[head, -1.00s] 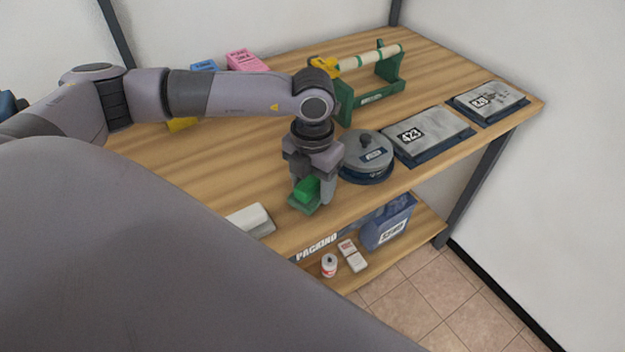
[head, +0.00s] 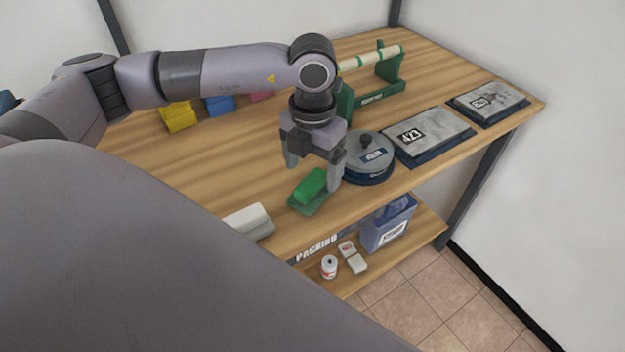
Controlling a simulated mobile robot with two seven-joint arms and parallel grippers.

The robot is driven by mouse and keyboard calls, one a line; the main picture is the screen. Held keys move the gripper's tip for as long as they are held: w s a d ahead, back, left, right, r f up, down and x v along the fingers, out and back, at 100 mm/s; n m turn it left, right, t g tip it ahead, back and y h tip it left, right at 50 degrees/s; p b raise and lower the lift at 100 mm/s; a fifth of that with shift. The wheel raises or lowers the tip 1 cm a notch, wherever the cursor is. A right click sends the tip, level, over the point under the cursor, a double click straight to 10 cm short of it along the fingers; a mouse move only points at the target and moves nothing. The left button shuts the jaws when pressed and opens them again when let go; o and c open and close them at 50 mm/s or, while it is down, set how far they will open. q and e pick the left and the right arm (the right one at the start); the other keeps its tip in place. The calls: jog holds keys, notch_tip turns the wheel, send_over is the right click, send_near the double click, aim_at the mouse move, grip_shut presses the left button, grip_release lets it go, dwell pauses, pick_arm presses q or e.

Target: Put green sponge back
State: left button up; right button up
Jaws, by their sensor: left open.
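The green sponge (head: 311,185) lies in a darker green shallow dish (head: 299,207) near the front edge of the wooden table. My left gripper (head: 311,173) is open and points down just above and behind the sponge. Its two fingers are spread and empty; the right finger overlaps the sponge's right side in the view. Whether that finger touches the sponge or dish, I cannot tell. My right gripper is not in view.
A round grey-lidded pot (head: 366,151) stands just right of the gripper. Beyond it are two grey pads, one marked 423 (head: 428,134), and a green roll holder (head: 378,97). A white block (head: 247,222) lies left of the dish. Yellow (head: 180,117) and blue boxes stand behind.

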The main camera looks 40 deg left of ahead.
aim_at(313, 178)
pick_arm(q)
notch_tip(313, 178, up, 7)
jog(key=shift+r, duration=0.2)
dwell(0.6)
